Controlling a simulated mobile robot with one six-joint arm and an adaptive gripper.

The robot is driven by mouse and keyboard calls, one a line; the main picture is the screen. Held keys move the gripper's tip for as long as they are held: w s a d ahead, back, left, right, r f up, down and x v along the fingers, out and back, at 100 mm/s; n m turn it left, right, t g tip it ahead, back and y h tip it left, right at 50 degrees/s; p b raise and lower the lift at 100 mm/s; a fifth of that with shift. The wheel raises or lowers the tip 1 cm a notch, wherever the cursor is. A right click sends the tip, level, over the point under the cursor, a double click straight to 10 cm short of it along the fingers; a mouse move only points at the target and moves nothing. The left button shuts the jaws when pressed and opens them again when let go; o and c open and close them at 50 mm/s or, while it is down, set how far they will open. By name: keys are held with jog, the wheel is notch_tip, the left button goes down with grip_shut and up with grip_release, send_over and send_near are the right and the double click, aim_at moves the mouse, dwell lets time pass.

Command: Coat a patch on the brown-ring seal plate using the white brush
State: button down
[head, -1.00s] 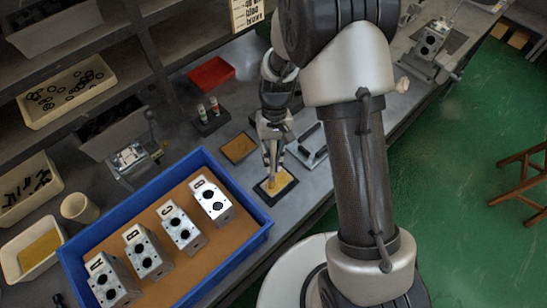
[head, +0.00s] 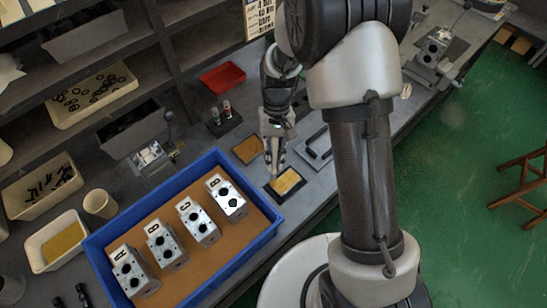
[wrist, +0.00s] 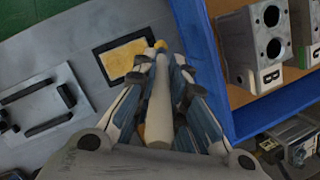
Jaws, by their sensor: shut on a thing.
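My gripper (head: 273,168) is shut on the white brush (wrist: 160,105), whose pale handle runs between the fingers in the wrist view. Its yellowish tip points away from me, beside the right edge of a black-framed plate with a yellow patch (wrist: 125,58). In the head view this plate (head: 286,181) lies on the bench right of the fingertips. Whether the tip touches anything is unclear. A second plate, brownish with a dark rim (head: 248,150), lies behind it to the left. I cannot make out a brown ring, so I cannot tell which is the seal plate.
A blue tray (head: 262,243) with several lettered valve blocks stands front left of the gripper. A grey holder with dark bars (head: 318,147) lies to the right. A red bin (head: 222,78), a small bottle stand (head: 225,122) and shelves are behind.

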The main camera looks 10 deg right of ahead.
jog(key=shift+r+p, duration=0.6)
jog(key=shift+r, duration=0.4)
